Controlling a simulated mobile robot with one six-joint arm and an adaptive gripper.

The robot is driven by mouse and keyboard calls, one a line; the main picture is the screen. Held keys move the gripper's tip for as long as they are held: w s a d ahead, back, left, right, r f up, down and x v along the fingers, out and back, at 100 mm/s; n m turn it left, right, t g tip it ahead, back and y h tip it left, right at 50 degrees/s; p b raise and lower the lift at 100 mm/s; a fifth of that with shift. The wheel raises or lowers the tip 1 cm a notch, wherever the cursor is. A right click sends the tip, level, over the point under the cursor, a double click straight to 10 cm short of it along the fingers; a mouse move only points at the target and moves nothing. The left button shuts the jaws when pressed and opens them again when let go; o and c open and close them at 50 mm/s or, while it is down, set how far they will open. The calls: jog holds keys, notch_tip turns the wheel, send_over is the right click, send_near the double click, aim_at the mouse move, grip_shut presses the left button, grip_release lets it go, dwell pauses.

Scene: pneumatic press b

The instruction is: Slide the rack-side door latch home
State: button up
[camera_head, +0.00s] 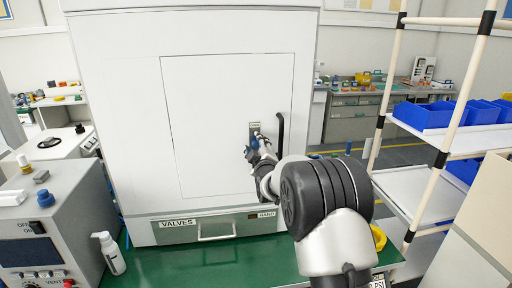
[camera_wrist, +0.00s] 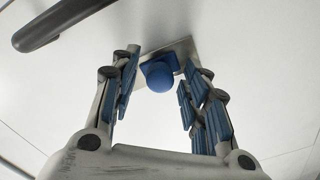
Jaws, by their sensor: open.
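The door (camera_head: 217,130) is a white panel in the front of a large white cabinet, and it looks shut. Near its right edge is the latch, a small grey plate (camera_head: 255,126) with a blue round knob. In the wrist view the blue latch knob (camera_wrist: 159,74) stands on its grey plate (camera_wrist: 184,50). My gripper (camera_head: 256,145) is at the latch. In the wrist view my gripper (camera_wrist: 157,88) is open, with one finger on each side of the knob and gaps visible. Whether the bolt is home cannot be told.
A dark curved door handle (camera_head: 280,132) is just right of the latch; it also shows in the wrist view (camera_wrist: 62,22). Below the door is a drawer front labelled VALVES (camera_head: 216,229) above a green bench (camera_head: 200,262). A rack with blue bins (camera_head: 424,115) stands right.

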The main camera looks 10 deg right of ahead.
jog(key=shift+w, duration=0.2)
jog(key=shift+c, duration=0.4)
grip_shut()
dwell(0.3)
